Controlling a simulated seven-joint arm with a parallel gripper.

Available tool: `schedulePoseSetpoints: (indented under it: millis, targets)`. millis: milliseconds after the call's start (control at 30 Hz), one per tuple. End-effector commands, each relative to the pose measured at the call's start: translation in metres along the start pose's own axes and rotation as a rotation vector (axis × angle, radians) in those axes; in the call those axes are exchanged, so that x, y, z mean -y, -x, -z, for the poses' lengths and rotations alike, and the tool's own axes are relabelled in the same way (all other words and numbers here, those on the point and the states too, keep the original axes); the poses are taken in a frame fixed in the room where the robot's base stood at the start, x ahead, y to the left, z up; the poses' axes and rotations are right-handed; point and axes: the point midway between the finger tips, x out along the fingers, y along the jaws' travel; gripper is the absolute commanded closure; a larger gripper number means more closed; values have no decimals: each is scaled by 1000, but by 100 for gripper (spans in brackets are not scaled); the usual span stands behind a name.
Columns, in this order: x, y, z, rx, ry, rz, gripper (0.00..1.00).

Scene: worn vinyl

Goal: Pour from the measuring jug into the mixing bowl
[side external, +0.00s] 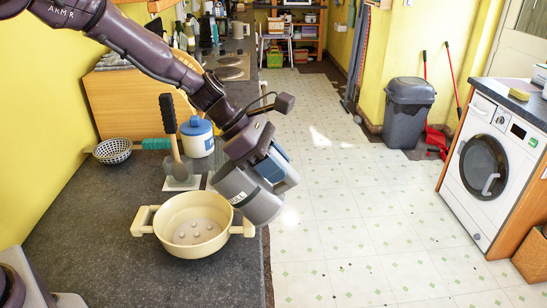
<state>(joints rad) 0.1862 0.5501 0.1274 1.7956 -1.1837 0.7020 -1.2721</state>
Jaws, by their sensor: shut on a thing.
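The measuring jug (243,190) is a grey cylinder with a small printed label. It is strongly tilted, above and just right of the mixing bowl. The mixing bowl (194,252) is cream yellow with two side handles and stands upright on the dark counter near its right edge. Several small pale balls lie on the bowl's floor. My gripper (262,160) is shut on the jug at its upper side; its fingertips are mostly hidden. The inside of the jug is not visible, so I cannot tell what is in it.
Behind the bowl stand a utensil holder with a black-handled tool (169,115) and a white pot with a blue lid (197,137). A small colander (113,151) is at the left. The counter left of the bowl is clear. The floor lies beyond the counter's right edge.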

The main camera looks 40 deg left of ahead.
Motion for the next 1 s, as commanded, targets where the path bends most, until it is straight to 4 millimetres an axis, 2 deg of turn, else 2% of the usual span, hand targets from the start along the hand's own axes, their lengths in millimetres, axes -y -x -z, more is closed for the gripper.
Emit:
schedulePoseSetpoints:
  millis: [133, 533, 1000]
  targets:
    - [0, -11, 11, -1, 3, 0, 100]
    - [0, 31, 3, 299, 4, -1, 100]
    - [1, 28, 2, 287, 0, 2, 100]
